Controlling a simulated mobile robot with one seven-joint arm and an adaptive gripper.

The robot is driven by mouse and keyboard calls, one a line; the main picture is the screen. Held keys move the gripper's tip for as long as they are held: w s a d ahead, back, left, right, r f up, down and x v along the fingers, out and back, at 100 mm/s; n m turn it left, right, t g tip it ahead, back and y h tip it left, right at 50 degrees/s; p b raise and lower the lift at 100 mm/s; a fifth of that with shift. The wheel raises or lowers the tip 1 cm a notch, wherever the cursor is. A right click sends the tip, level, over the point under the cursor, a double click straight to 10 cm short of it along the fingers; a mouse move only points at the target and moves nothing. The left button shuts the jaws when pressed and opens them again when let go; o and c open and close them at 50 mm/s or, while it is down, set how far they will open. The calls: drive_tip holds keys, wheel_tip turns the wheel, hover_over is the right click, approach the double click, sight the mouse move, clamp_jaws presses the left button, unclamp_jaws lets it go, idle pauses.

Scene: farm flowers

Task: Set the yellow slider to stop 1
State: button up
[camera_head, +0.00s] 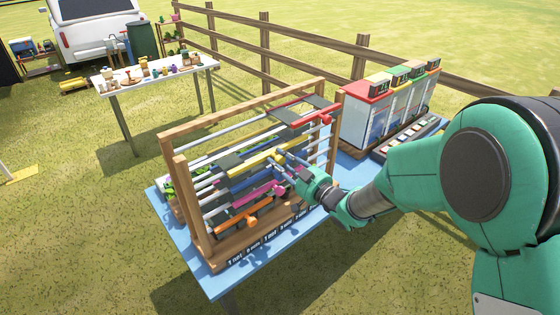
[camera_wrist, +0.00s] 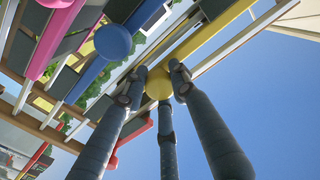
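The slider rack (camera_head: 178,190) is a wooden frame on a blue table, with coloured sliders on slanted rails. The yellow slider (camera_head: 250,162) is a long bar near the middle; its bar (camera_wrist: 222,38) and round knob (camera_wrist: 158,84) show in the wrist view. My gripper (camera_head: 280,163) is at the knob, with three grey fingers (camera_wrist: 160,82) around it. The fingertips look very close to the knob, but I cannot tell whether they press on it. In the head view the fingers partly cover the knob. Stop markings along the yellow rail are not readable.
A blue slider (camera_head: 255,179) and pink slider (camera_head: 255,194) lie close to the yellow one. An orange slider (camera_head: 240,214) is lower, a red one (camera_head: 308,117) higher. A red-topped cabinet (camera_head: 360,90) stands right of the rack. A wooden fence (camera_head: 310,52) runs behind.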

sight(251, 166)
drive_tip(key=shift+a, duration=0.1)
clamp_jaws()
drive_tip(key=s+a+b, duration=0.1)
drive_tip(key=s+a, duration=0.5)
drive_tip(key=shift+s, duration=0.1)
drive_tip(key=shift+a+f, duration=0.1)
drive_tip(key=o, duration=1.1)
unclamp_jaws()
drive_tip(key=shift+s, duration=0.15)
drive_tip(key=shift+d, duration=0.2)
drive_tip(key=v, duration=1.1)
drive_tip(key=shift+s+d, duration=0.2)
drive_tip(key=shift+s, duration=0.05)
